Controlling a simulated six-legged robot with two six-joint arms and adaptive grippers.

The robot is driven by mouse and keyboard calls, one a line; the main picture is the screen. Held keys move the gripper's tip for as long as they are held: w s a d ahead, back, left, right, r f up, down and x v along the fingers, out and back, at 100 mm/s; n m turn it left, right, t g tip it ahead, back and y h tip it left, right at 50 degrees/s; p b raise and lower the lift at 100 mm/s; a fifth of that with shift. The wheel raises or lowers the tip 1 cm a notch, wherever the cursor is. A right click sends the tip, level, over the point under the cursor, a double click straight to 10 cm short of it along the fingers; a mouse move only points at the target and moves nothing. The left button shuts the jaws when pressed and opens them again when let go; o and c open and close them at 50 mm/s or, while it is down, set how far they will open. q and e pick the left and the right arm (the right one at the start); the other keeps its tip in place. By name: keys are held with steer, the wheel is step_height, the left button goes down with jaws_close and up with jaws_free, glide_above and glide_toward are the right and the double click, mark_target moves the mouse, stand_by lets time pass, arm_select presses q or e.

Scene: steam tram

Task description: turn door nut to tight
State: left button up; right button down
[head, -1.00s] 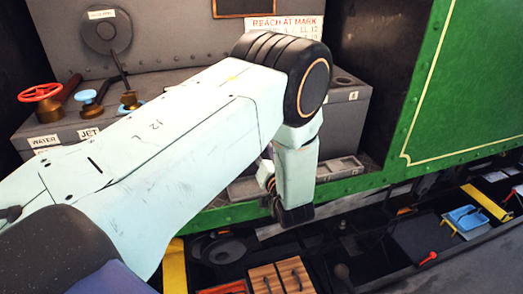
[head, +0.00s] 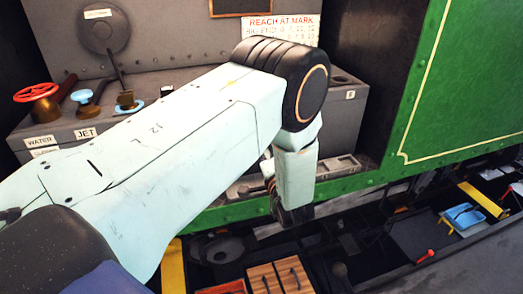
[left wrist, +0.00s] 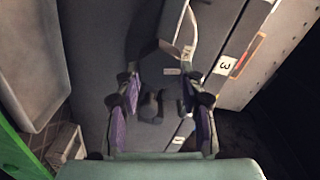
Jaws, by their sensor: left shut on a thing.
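My left arm comes in from the left in the head view and bends down at the black wrist joint. My left gripper (head: 291,213) points down by the green sill, its fingertips mostly hidden. In the left wrist view my left gripper (left wrist: 160,120) has a purple-padded finger on each side, shut on a dark piece (left wrist: 152,105) between them. I cannot make out clearly whether this is the door nut, nor whether it is tight. My right gripper is not in view.
A grey bench holds a red handwheel (head: 36,92) and a blue-topped valve (head: 84,98). The green panel (head: 470,75) stands at right.

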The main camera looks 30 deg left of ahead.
arm_select(q)
steer(key=shift+d+f+m, duration=0.1)
steer(key=shift+f+m, duration=0.1)
steer(key=shift+m, duration=1.3)
steer(key=o, duration=1.2)
steer(key=shift+c, duration=0.2)
steer(key=v, duration=0.7)
steer(key=shift+s+d, duration=0.15)
